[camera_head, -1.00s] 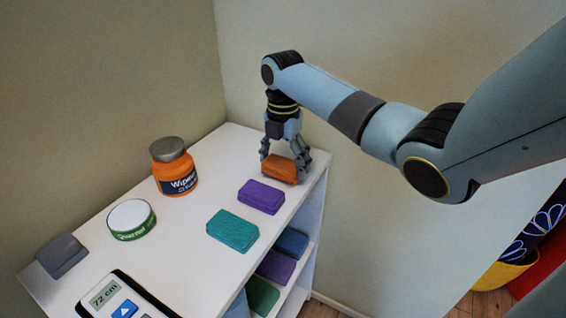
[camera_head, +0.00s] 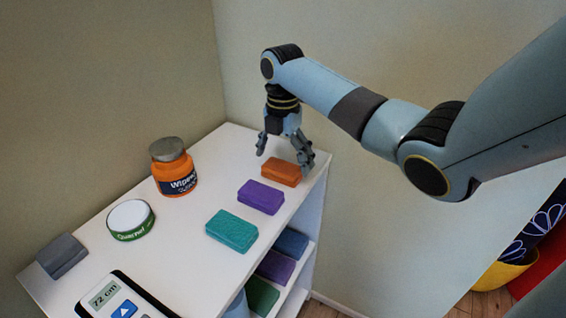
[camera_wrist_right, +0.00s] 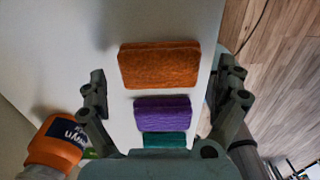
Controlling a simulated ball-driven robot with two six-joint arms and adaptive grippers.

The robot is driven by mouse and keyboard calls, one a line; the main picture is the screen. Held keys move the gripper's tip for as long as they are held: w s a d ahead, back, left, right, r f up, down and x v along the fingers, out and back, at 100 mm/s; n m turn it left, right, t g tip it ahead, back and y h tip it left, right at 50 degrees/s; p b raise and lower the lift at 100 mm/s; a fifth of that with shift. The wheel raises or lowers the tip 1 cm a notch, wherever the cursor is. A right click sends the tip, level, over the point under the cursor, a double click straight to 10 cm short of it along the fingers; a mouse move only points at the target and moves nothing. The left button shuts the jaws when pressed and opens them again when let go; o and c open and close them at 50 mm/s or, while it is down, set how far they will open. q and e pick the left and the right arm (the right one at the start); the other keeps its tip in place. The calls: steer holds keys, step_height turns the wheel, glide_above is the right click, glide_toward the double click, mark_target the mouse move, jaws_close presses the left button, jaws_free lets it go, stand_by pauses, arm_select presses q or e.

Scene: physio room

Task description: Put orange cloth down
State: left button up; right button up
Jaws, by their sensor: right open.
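The orange cloth (camera_head: 281,172) is a folded block lying on the white shelf top, near its far right corner. It also shows in the right wrist view (camera_wrist_right: 160,65), between and beyond the spread fingers. My right gripper (camera_head: 284,158) is open and empty just above and behind the orange cloth, with its fingers apart from it. In the right wrist view the gripper (camera_wrist_right: 165,95) has one finger on each side of the row of cloths. My left gripper is not in view.
A purple cloth (camera_head: 260,197) and a teal cloth (camera_head: 232,231) lie in a row with the orange one. An orange wipes tub (camera_head: 174,170), a round green-and-white tin (camera_head: 131,220), a grey block (camera_head: 61,256) and a display device (camera_head: 118,300) stand leftward. More cloths lie on the shelf below.

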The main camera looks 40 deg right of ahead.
mark_target(283, 165)
step_height(283, 165, up, 10)
stand_by(0.3)
stand_by(0.4)
